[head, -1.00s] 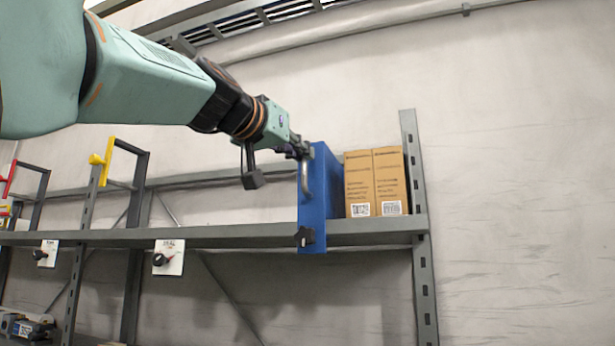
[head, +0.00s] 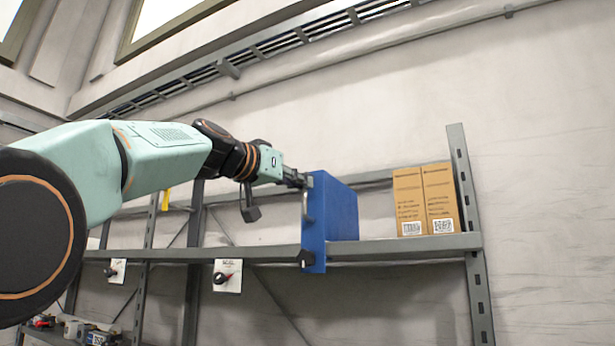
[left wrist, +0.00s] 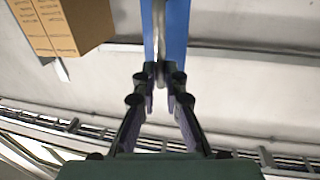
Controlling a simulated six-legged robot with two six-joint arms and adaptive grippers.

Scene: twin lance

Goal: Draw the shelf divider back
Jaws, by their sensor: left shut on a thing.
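The blue shelf divider (head: 338,212) stands upright on the grey shelf, its front edge hanging over the shelf's front beam. A grey bar handle (head: 306,207) runs along its front edge, with a black knob (head: 306,258) low down. My left gripper (head: 302,181) is shut on the upper part of the handle. In the left wrist view, the fingertips (left wrist: 160,77) close around the grey handle, with the blue divider (left wrist: 178,28) behind it. My right gripper is not in view.
Two brown cartons (head: 425,200) stand on the shelf (head: 400,247) to the right of the divider, with a clear gap between. A grey upright (head: 470,220) closes the right end.

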